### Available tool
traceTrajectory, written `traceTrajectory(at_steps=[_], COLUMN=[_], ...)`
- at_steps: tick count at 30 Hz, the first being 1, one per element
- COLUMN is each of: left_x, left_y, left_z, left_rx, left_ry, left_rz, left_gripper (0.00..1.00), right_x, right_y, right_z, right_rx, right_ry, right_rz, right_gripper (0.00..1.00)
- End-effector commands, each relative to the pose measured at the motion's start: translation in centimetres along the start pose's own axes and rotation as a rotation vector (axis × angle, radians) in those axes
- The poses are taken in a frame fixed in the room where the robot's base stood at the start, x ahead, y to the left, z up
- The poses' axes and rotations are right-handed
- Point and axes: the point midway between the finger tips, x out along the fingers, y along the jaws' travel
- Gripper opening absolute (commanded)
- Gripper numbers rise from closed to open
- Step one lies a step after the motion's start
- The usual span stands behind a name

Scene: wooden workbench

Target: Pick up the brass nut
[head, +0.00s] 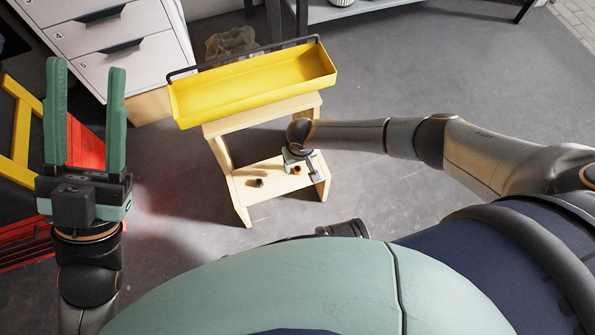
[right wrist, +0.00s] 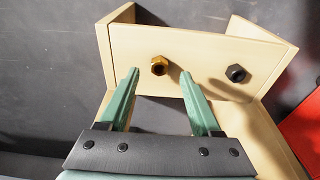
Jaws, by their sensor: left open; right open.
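The brass nut (head: 297,170) lies on the lower step of a small wooden stool (head: 236,185). In the right wrist view the brass nut (right wrist: 159,66) shows between the two green fingertips, slightly beyond them and nearer the left one. My right gripper (right wrist: 160,74) is open and empty, pointing toward the step. In the head view my right gripper (head: 312,166) is small and partly hidden by its own wrist. My left gripper (head: 87,82) is open and empty, raised at the left, far from the nut.
A black nut (right wrist: 236,73) lies on the same step, to the brass nut's right in the right wrist view. A yellow tray (head: 250,88) sits on the stool's upper step. A drawer cabinet (head: 120,45) stands behind at left, with red objects (head: 85,145) near my left gripper.

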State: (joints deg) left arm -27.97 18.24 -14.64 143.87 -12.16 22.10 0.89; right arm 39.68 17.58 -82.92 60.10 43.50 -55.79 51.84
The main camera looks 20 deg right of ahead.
Motion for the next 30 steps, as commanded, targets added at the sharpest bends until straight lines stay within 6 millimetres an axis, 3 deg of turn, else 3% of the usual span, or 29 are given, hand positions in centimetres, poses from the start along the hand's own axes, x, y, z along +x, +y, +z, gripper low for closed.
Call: traceTrajectory(at_steps=[1,6,15,30], left_x=[-0.8,-1.5,-1.4,-1.5], left_y=[0.5,1.1,1.1,1.0], left_z=[1.0,1.9,1.9,1.9], left_rx=[0.005,0.009,0.009,0.015], left_ry=[-0.006,-0.017,-0.017,-0.018], left_rz=[0.002,-0.001,-0.004,0.001], left_gripper=[0.50,0.50,0.50,0.50], right_x=[1.3,2.9,2.9,2.9], right_y=[0.1,0.1,0.1,0.1], right_z=[0.0,0.1,0.0,0.1], right_rx=[0.001,0.001,0.001,0.001], right_ry=[0.002,0.000,0.000,0.000], right_rz=[0.001,0.000,-0.001,0.000], right_gripper=[0.65,0.65,0.65,0.10])
